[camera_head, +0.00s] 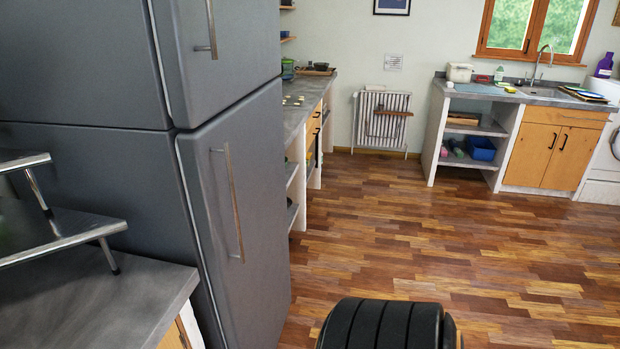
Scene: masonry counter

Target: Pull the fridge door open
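The grey fridge (90,170) stands at the left, with an upper door (235,60) and a lower door (262,180). Both doors look shut, flush with each other. The upper door has a vertical metal bar handle (211,30), cut off by the top edge of the view. The lower door has a longer vertical bar handle (234,200) near its left edge. Neither of my grippers shows in the head view. Nothing visible touches either handle.
Beyond the fridge is another counter (310,90). A sink counter (560,97) stands at the back right. The wooden floor (450,230) in front is clear.

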